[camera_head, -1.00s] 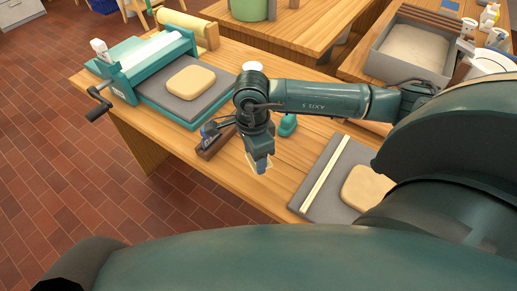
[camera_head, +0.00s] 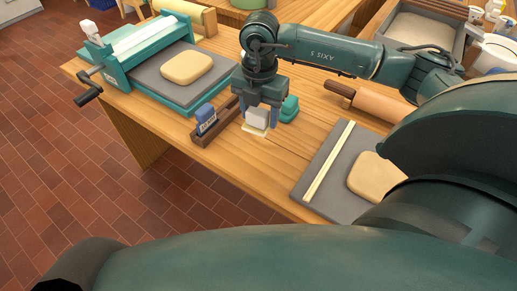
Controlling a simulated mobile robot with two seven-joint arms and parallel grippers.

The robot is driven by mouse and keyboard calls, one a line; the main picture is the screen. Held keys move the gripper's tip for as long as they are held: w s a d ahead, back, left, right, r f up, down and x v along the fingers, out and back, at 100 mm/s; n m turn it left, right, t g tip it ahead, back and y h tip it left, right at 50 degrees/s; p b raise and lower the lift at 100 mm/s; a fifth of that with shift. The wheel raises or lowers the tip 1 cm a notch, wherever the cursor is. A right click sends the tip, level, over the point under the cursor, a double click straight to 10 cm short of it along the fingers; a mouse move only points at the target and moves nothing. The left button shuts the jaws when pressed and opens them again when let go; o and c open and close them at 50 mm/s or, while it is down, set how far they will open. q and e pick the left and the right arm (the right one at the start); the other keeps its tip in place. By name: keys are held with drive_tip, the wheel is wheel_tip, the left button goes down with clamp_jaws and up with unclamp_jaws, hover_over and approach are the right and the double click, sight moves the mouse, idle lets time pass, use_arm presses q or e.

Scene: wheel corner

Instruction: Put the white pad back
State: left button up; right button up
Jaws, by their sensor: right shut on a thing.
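My right gripper (camera_head: 260,122) points down over the wooden table and is shut on the white pad (camera_head: 257,116), a small pale block between its fingers. A flat cream piece (camera_head: 254,131) shows just under the pad; I cannot tell whether the two are joined or touching. To the left is a dark brown wooden rack (camera_head: 216,125) with a blue pad (camera_head: 206,116) standing in its left part. The gripper is beside the rack's right end. A teal object (camera_head: 289,108) stands close to the right of the gripper. My left gripper is not in view.
A teal slab roller (camera_head: 121,72) with a crank and a clay slab (camera_head: 187,67) stands at the left. A grey board (camera_head: 325,191) with a wooden strip and a clay slab (camera_head: 372,174) lies at the right, near a rolling pin (camera_head: 377,104). Table is clear before the rack.

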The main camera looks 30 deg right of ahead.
drive_tip(key=shift+m, duration=0.3)
wheel_tip(320, 180, down, 9)
drive_tip(key=shift+f+p, duration=0.15)
drive_tip(key=shift+p, duration=0.2)
drive_tip(key=shift+f, duration=0.15)
drive_tip(key=shift+f, duration=0.25)
drive_tip(key=o, duration=1)
drive_tip(key=shift+c, duration=0.2)
